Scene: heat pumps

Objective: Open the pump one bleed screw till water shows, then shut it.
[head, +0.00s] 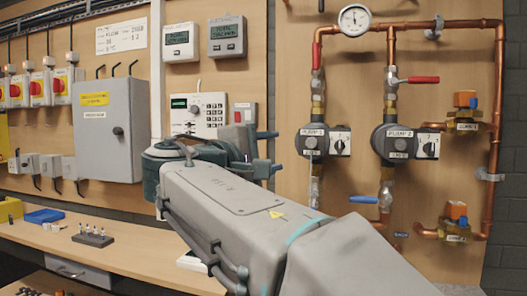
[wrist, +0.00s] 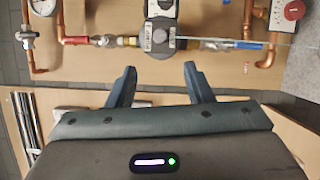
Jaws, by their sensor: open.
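Two dark round pumps hang on the copper pipework in the head view, the left pump (head: 312,142) and the right pump (head: 392,146).
A gauge (head: 354,18) sits on the upper pipe. A red lever (head: 423,80) and a blue lever (head: 363,200) stick out near the right pump. A grey cabinet (head: 108,130) and a wooden bench (head: 130,255) with small items are at left. My arm hides the panel's lower middle.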

